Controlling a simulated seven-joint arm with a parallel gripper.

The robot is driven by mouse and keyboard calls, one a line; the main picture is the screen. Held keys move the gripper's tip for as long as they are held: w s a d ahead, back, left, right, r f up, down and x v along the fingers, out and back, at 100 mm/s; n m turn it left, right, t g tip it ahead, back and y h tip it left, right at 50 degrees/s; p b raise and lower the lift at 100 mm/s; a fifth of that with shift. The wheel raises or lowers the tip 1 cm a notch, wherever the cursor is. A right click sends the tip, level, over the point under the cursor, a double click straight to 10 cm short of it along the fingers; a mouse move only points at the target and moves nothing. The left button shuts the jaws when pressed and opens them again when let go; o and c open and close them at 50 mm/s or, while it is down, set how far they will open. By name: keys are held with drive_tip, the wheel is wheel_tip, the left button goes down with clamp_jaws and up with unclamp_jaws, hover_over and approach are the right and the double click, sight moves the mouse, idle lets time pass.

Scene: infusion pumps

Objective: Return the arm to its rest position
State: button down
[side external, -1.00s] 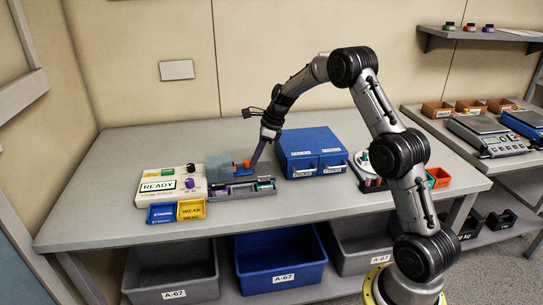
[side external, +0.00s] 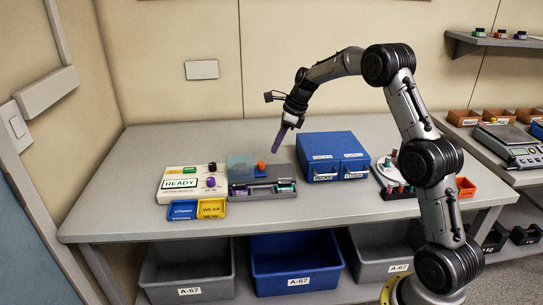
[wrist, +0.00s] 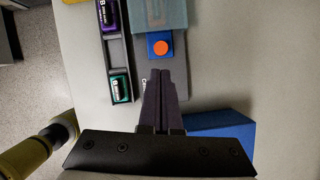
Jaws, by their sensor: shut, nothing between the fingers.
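My gripper (side external: 278,140) is shut and empty. It is raised above the workbench, between the grey pump device and the blue drawer box, with its fingers pointing down. In the wrist view the closed fingers (wrist: 162,85) appear beside the orange knob (wrist: 159,46) of the device. The grey pump device (side external: 262,190) has a translucent cover (side external: 240,167) and a tray at its front holding small purple and green-labelled items. The arm is bent in an arch over the right part of the bench.
A white console (side external: 188,184) reading READY stands left of the device, with blue and yellow STRONG and WEAK bins (side external: 211,208) before it. The blue drawer box (side external: 333,153) is to the right. A round rack (side external: 391,172) and orange bin (side external: 466,187) stand near my arm.

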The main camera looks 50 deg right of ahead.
drive_tip(key=s+a+r+n+t, duration=0.15)
drive_tip(key=a+r, duration=0.25)
drive_tip(key=r, duration=0.4)
drive_tip(key=s+a+r+n, duration=0.1)
drive_tip(key=s+a+r, duration=0.25)
drive_tip(key=r, duration=0.35)
drive_tip(key=s+a+r+n, duration=0.5)
drive_tip(key=s+a, duration=0.3)
drive_tip(key=s+a+f+n+t+h, duration=0.15)
drive_tip(key=s+a+n, duration=0.25)
drive_tip(key=s+n, duration=0.8)
drive_tip(key=s+d+f+n+g, duration=0.1)
drive_tip(key=s+f+n, duration=0.7)
drive_tip(key=s, duration=0.3)
drive_tip(key=shift+f+n+h, duration=0.35)
drive_tip(key=shift+n+h, duration=0.1)
drive_tip(key=shift+n, duration=0.4)
